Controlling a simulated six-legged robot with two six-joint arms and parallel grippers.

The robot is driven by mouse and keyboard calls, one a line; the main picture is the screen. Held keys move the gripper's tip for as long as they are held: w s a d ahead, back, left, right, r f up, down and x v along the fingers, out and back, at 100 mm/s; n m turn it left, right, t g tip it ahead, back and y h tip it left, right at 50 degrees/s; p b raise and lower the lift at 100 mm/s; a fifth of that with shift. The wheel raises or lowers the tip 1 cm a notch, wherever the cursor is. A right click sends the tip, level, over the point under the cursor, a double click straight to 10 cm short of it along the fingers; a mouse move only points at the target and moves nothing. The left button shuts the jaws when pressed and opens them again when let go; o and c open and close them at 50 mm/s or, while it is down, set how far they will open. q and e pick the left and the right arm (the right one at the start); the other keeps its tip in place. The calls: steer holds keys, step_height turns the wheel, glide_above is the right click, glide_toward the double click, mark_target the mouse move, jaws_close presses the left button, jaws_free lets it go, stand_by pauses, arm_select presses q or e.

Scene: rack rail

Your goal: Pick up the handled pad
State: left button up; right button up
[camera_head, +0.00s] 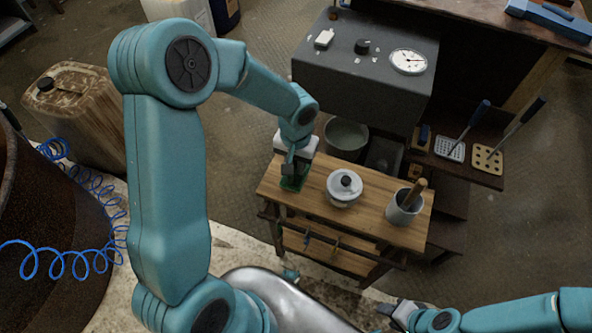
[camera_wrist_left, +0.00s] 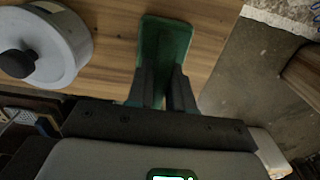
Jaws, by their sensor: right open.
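The green pad (camera_head: 291,184), which I take to be the handled pad, lies at the left end of the small wooden table (camera_head: 386,223). In the left wrist view the pad (camera_wrist_left: 172,36) is a rounded green slab on the wood. My left gripper (camera_head: 294,172) is right over it, pointing down. Its dark fingers (camera_wrist_left: 163,88) stand on both sides of a narrow dark green part. I cannot tell whether they grip it; the handle is mostly hidden. My right gripper (camera_head: 398,309) is open at the bottom of the head view, away from the table.
A white lidded pot (camera_head: 344,190) stands beside the pad, its black knob also in the left wrist view (camera_wrist_left: 17,63). A grey cup with a wooden handle (camera_head: 403,208) is further right. A dark cabinet with a dial (camera_head: 408,61) and a bucket (camera_head: 346,138) are behind.

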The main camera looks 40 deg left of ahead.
mark_target(296, 162)
arm_select(q)
jaws_close()
step_height(296, 162, up, 20)
steer(key=p, duration=0.3)
